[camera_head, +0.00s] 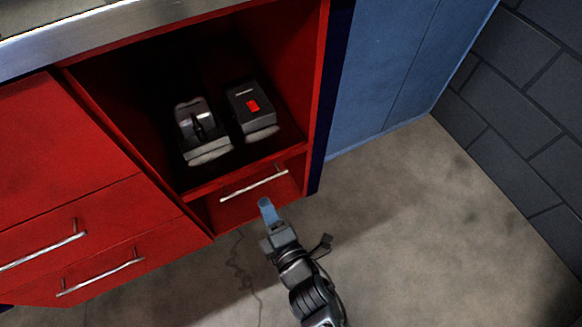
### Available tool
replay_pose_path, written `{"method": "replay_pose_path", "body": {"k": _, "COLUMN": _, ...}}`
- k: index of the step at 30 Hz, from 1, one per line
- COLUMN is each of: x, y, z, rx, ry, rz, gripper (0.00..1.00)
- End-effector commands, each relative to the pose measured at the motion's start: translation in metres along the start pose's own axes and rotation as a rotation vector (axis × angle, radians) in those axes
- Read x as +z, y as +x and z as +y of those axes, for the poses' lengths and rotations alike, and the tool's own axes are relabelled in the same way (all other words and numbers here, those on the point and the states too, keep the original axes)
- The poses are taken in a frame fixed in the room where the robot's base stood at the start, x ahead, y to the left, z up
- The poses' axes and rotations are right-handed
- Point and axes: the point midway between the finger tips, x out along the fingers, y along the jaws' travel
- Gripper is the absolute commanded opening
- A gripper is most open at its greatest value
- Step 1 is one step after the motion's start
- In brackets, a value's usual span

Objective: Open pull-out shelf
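A red front panel (227,212) with a silver bar handle (253,186) sits low in the red cabinet, below an open compartment. I see no gap that shows it pulled out, and its edges are in shadow. My gripper (266,208) is just below and in front of the handle, near its right half, pointing at the panel. A blue-grey fingertip shows, and I cannot tell whether the fingers are apart. Nothing is visibly held, and the gripper looks apart from the handle.
The open compartment holds two dark devices, a grey-black one (196,130) and a boxy one with a red patch (250,105). Red drawers with bar handles (100,273) are at left. A blue cabinet (385,75) and a dark block wall (520,90) stand right. The floor (430,230) is clear.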

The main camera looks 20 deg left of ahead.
Motion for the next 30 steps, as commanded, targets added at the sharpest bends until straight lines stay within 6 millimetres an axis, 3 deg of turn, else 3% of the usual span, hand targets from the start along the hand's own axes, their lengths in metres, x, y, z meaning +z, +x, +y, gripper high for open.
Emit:
{"method": "replay_pose_path", "body": {"k": 3, "x": -0.008, "y": 0.012, "z": 0.002, "rx": 0.001, "ry": -0.032, "rz": 0.017, "gripper": 0.29}}
{"method": "replay_pose_path", "body": {"k": 18, "x": -0.009, "y": 0.076, "z": 0.001, "rx": 0.001, "ry": -0.032, "rz": 0.016, "gripper": 0.29}}
{"method": "replay_pose_path", "body": {"k": 30, "x": -0.009, "y": 0.088, "z": 0.002, "rx": 0.001, "ry": -0.032, "rz": 0.016, "gripper": 0.29}}
